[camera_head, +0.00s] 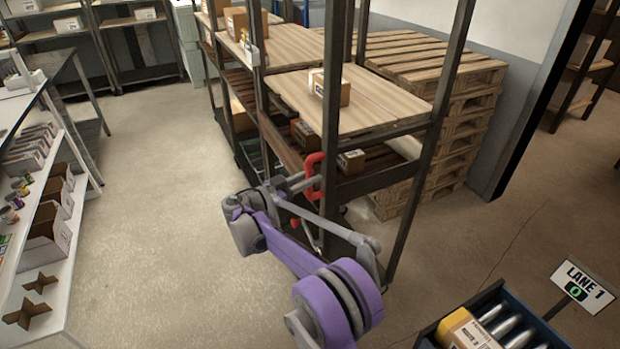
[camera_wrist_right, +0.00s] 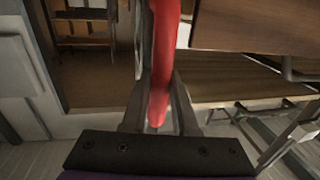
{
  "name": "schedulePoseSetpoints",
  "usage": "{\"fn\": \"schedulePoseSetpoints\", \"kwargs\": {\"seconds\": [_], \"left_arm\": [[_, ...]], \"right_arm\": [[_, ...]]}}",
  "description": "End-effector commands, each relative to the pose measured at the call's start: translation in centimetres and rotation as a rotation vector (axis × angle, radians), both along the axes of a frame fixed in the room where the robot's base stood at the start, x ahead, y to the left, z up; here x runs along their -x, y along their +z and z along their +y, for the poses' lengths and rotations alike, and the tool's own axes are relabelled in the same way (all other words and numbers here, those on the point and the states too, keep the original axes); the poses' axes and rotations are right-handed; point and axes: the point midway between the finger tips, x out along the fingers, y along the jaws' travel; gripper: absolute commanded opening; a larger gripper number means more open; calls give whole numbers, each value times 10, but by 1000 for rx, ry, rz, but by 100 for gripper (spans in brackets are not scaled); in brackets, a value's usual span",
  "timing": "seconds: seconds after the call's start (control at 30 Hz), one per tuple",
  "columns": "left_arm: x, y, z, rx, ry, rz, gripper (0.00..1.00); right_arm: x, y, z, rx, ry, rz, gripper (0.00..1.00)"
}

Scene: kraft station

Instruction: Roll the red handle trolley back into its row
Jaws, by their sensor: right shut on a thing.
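The red handle (camera_head: 314,176) is on the near left post of a dark-framed trolley with wooden shelves (camera_head: 350,103). My right gripper (camera_head: 304,183) is shut on this handle. The handle also shows in the right wrist view (camera_wrist_right: 162,60), running upright between the two fingers (camera_wrist_right: 158,115). A small carton (camera_head: 330,88) stands on the trolley's upper shelf, and more cartons sit on the shelf below. Similar wooden-shelved units (camera_head: 285,46) stand in line behind it. My purple arm hides part of the trolley's lower front. My left gripper is not in view.
A stack of wooden pallets (camera_head: 440,65) stands close behind the trolley on the right. A white shelf unit with boxes (camera_head: 62,150) is at the left. A blue crate (camera_head: 548,335) and a LANE 1 sign (camera_head: 583,284) are at lower right. The floor (camera_head: 165,200) left of the trolley is clear.

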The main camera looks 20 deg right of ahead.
Motion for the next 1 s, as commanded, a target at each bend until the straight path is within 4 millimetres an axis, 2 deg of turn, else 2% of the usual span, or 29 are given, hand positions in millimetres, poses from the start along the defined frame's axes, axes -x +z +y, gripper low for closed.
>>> {"fn": "schedulePoseSetpoints", "kwargs": {"seconds": [0.07,0.1,0.23,0.5,0.63,1.0], "left_arm": [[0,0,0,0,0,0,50],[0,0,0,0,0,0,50],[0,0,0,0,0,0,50],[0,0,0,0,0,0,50],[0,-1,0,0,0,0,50],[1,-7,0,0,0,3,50]], "right_arm": [[-3,2,1,3,10,-1,0],[-3,2,1,3,10,-1,34],[-2,2,1,3,8,-1,57],[-1,1,1,2,6,-1,57],[0,1,9,2,8,-1,57],[19,1,77,2,9,-1,57]]}}
